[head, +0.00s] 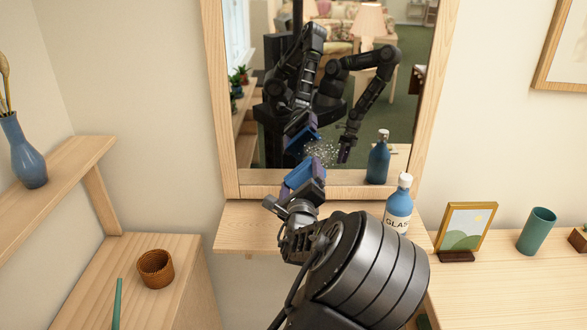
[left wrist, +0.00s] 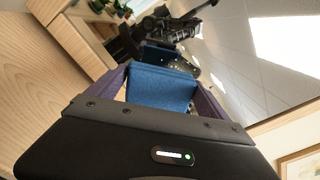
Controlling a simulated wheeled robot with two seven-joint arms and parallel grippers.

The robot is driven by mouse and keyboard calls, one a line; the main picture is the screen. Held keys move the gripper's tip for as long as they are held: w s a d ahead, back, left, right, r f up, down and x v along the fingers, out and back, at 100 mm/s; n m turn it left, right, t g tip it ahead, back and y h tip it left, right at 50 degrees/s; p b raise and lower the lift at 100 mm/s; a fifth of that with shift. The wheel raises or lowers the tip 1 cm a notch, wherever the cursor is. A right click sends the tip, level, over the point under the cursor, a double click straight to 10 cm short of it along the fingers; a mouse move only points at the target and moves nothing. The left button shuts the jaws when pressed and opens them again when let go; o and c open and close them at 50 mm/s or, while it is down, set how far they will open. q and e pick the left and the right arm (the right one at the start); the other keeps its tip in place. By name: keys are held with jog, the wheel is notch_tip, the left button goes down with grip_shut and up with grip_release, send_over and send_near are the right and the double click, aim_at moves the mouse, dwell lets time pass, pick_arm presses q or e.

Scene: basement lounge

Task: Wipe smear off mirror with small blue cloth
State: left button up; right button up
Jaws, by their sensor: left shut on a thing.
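My left gripper (head: 303,181) is shut on the small blue cloth (head: 299,172), low in front of the mirror (head: 275,182). In the left wrist view the cloth (left wrist: 160,90) sits folded between the two purple fingers. The smear (head: 322,151) is a patch of pale specks low on the glass, just above and right of the cloth. The cloth and its reflection show apart, so a gap to the glass remains. My right gripper shows only as a dark reflection, and its jaws cannot be made out.
A blue glass-cleaner bottle (head: 398,207) stands on the ledge (head: 240,225) right of my gripper. Further right are a picture frame (head: 466,230) and a green cup (head: 537,231). At left are a wicker pot (head: 156,268) and a blue vase (head: 22,155).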

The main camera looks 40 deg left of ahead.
aim_at(302, 155)
pick_arm(q)
jog(key=shift+s+d+r, duration=0.1)
jog(key=shift+d, duration=0.1)
jog(key=shift+w+a, duration=0.3)
jog(key=shift+b+x, duration=1.05)
jog(key=shift+x, duration=0.4)
jog(key=shift+b+x, duration=0.4)
jog(key=shift+x, duration=0.85)
jog(key=shift+x, duration=0.85)
jog(key=shift+d, duration=0.2)
jog(key=shift+w+d, duration=0.5)
jog(key=shift+d, duration=0.2)
jog(key=shift+w+d, duration=0.5)
jog(key=shift+d, duration=0.2)
